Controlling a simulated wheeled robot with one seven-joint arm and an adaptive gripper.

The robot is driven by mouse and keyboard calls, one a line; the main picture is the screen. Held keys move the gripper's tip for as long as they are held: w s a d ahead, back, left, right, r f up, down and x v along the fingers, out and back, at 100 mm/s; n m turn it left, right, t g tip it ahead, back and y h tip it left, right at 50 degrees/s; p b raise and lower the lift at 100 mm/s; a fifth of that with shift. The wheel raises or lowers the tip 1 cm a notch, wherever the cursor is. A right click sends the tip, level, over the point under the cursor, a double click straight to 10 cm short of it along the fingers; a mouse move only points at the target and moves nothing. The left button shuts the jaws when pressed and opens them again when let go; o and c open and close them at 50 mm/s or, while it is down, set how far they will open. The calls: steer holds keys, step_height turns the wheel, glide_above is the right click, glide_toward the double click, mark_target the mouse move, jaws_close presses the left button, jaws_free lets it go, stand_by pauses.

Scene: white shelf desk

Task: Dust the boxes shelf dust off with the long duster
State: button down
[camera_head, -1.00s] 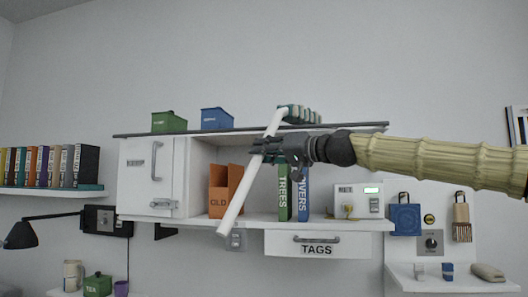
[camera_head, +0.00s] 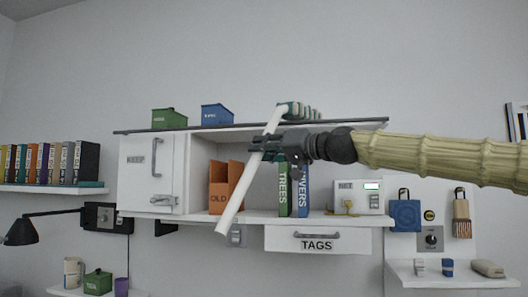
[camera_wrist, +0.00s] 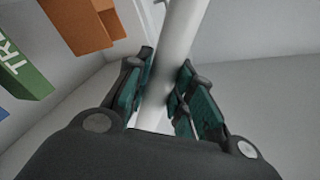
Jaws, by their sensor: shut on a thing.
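My gripper (camera_head: 272,147) is shut on the white handle of the long duster (camera_head: 236,196), which slants from lower left to upper right in front of the shelf unit. The wrist view shows the white handle (camera_wrist: 178,45) between the dark green finger pads (camera_wrist: 158,92). The duster's greenish-grey ridged head (camera_head: 300,111) is at the top shelf's edge, right of the boxes; I cannot tell whether it touches. The boxes shelf (camera_head: 350,125) is the dark top board. It carries a green box (camera_head: 169,119) and a blue box (camera_head: 217,117) at left. Dust cannot be made out.
Below the board are a white cabinet door (camera_head: 147,172), an orange file holder (camera_head: 221,190), a green book (camera_head: 284,190), a blue book (camera_head: 303,190) and a small white device (camera_head: 358,198). A lamp (camera_head: 22,233) stands at left. The board between blue box and duster head looks clear.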

steer(key=shift+s+a, duration=0.1)
steer(key=shift+s, duration=0.25)
steer(key=shift+w+d, duration=0.25)
steer(key=shift+w, duration=0.65)
steer(key=shift+s, duration=0.1)
steer(key=shift+s+a, duration=0.2)
steer(key=shift+s, duration=0.6)
steer(key=shift+w+d+f, duration=0.1)
steer(key=shift+w+d, duration=0.1)
steer(key=shift+w, duration=0.7)
steer(key=shift+s, duration=0.1)
